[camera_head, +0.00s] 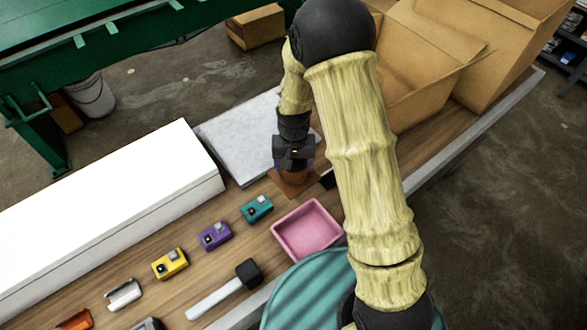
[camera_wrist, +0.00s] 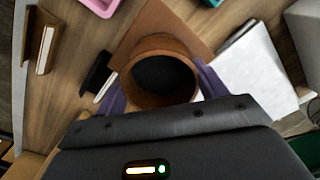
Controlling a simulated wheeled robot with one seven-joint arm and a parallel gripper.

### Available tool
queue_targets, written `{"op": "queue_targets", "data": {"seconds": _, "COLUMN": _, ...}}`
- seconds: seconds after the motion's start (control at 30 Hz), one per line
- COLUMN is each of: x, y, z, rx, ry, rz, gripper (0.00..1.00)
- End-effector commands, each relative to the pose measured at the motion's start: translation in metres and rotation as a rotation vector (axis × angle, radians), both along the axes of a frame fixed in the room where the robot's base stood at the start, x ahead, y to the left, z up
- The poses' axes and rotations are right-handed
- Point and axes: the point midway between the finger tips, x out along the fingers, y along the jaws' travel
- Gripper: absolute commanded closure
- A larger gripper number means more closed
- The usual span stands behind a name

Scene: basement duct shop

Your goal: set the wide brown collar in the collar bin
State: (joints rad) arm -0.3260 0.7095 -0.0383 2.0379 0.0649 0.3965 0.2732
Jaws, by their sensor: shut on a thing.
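The wide brown collar (camera_wrist: 160,43) is a round ring, seen from above in the wrist view with a dark inside. My gripper (camera_wrist: 162,84) is shut on it, with a purple finger on each side. In the head view my gripper (camera_head: 293,166) points down and the collar (camera_head: 293,178) shows just below it. The collar is over a flat brown square (camera_head: 291,188); I cannot tell whether it touches it. A pink open tray (camera_head: 276,229) is in front, slightly right, and looks empty. I cannot tell for sure that it is the collar bin.
Teal (camera_head: 257,208), purple (camera_head: 215,236) and yellow (camera_head: 170,263) blocks lie in a row on the bench. A black-headed mallet (camera_head: 249,272) lies nearby. A white box (camera_head: 110,220) is at left, a grey slab (camera_head: 235,135) behind, and cardboard boxes (camera_head: 430,70) at right.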

Motion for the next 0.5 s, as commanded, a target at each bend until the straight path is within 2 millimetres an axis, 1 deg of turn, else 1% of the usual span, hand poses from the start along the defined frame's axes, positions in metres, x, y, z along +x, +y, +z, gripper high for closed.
{"op": "queue_targets", "data": {"seconds": 0.07, "x": 0.0, "y": 0.0, "z": -0.004, "rx": 0.0, "ry": 0.0, "rz": 0.0, "gripper": 0.55}}
{"op": "queue_targets", "data": {"seconds": 0.37, "x": 0.001, "y": 0.0, "z": -0.006, "rx": 0.0, "ry": -0.001, "rz": -0.001, "gripper": 0.55}}
{"op": "queue_targets", "data": {"seconds": 0.47, "x": 0.0, "y": 0.0, "z": -0.014, "rx": 0.0, "ry": 0.001, "rz": -0.001, "gripper": 0.55}}
{"op": "queue_targets", "data": {"seconds": 0.5, "x": 0.0, "y": 0.0, "z": -0.019, "rx": -0.001, "ry": 0.003, "rz": -0.001, "gripper": 0.55}}
